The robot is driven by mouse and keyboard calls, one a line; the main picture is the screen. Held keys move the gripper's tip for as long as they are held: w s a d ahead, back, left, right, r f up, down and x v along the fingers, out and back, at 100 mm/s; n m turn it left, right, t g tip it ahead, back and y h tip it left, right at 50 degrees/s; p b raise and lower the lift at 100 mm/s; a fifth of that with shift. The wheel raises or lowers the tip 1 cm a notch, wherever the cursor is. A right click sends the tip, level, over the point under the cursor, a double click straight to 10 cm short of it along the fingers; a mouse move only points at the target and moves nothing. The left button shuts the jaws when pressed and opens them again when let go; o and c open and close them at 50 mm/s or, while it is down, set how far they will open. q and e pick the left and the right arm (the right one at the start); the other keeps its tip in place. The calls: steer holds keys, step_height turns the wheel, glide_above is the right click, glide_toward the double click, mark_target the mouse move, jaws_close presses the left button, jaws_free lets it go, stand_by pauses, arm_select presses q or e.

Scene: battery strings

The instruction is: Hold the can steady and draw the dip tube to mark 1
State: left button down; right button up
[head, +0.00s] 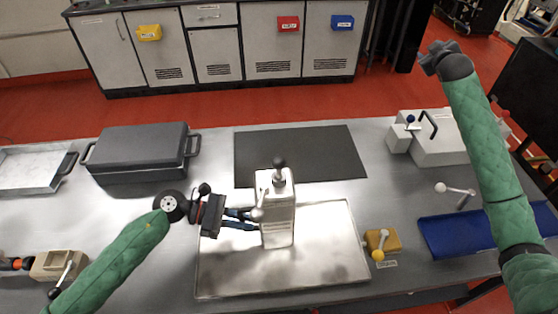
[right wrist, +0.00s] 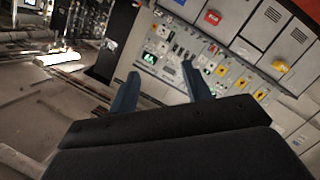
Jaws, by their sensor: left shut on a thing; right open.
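A pale, box-shaped can (head: 277,222) stands upright on a shiny metal tray (head: 325,268) in the head view. A dark knob (head: 279,163) tops a short stem rising from the can's top. A light ball-ended lever (head: 258,213) shows at the can's left side. I cannot read any marks on the stem. My left gripper (head: 258,219) comes in from the left and is shut on the can's body. My right gripper (right wrist: 160,88) is open and empty in the right wrist view, pointing away from the bench. The right arm is raised at the right in the head view.
A dark mat (head: 300,153) lies behind the tray. A grey lidded case (head: 138,152) stands at the back left. A yellow block with a lever (head: 382,240) sits right of the tray. A blue tray (head: 460,234) and a white-grey box (head: 442,140) are at the right.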

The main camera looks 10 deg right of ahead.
steer(key=s+a+r+n+g+y, duration=0.2)
steer(key=a+r+y, duration=0.15)
steer(key=a, duration=1.05)
steer(key=s+a+r+n+g+y, duration=0.1)
steer(key=a+r+n+g+y, duration=0.2)
steer(key=a, duration=1.1)
steer(key=s+a+r+g+y, duration=0.15)
steer(key=a+r+y, duration=0.3)
steer(key=a, duration=0.95)
steer(key=s+a+n+g, duration=0.2)
steer(key=s+a+g, duration=0.1)
steer(key=s+a, duration=0.45)
steer(key=n+g+h, duration=0.3)
steer(key=g+h, duration=0.4)
steer(key=g, duration=0.1)
glide_toward(279, 156)
steer(key=f, duration=0.3)
steer(key=s+f, duration=0.1)
steer(key=f, duration=0.3)
steer(key=s+f, duration=0.1)
steer(key=f, duration=0.3)
steer(key=shift+a+f, duration=0.2)
steer(key=shift+f, duration=0.05)
